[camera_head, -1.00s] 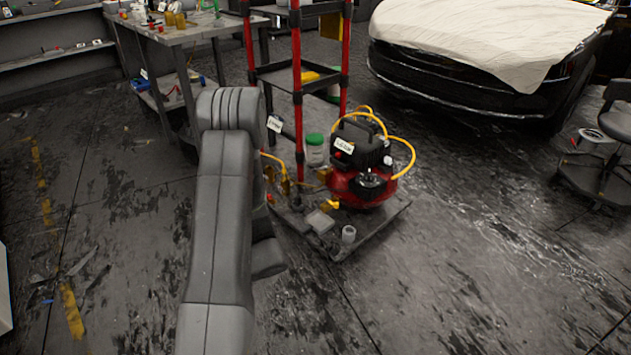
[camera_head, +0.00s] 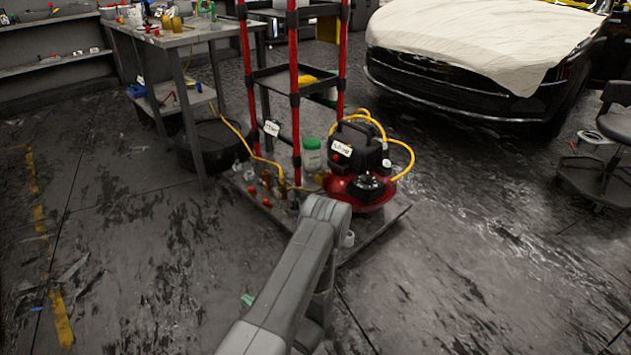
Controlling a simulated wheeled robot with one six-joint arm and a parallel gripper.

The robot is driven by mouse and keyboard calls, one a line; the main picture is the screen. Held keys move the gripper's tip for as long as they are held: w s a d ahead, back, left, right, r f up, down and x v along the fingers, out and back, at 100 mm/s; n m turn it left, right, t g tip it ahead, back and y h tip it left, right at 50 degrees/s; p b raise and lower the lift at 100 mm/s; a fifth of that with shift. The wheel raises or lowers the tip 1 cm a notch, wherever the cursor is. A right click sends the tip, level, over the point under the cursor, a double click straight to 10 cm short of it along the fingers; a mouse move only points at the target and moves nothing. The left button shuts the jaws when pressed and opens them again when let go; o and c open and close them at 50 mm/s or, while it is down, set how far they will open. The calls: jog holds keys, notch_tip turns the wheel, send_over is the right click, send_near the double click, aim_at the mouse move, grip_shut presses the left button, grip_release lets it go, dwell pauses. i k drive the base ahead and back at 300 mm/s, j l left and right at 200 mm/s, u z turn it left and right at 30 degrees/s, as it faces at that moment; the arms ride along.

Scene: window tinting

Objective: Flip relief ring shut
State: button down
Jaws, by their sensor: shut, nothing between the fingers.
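The red and black air compressor (camera_head: 345,188) stands on the low platform at the foot of the red-posted rack, with a white label on its front and a yellow hose looping over it. The relief ring is too small to make out, so I cannot tell whether it is open or shut. My grey arm reaches up from the bottom of the picture and bends in front of the platform's near edge, covering part of the platform. My gripper does not show; the arm hides the space beyond its bend.
The low platform (camera_head: 385,222) also carries a green-lidded jar (camera_head: 312,157) and small brass fittings. The red-posted rack (camera_head: 295,110) rises behind. A workbench (camera_head: 180,38) stands at the left, a covered car (camera_head: 470,45) at the back right. Floor right of the platform is clear.

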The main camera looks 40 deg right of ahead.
aim_at(322, 171)
jog(key=i+l+z, duration=0.55)
jog(key=i, duration=0.25)
jog(key=i+l+z, duration=0.25)
jog(key=i, duration=0.15)
jog(key=i+z, duration=0.3)
jog(key=i, duration=0.15)
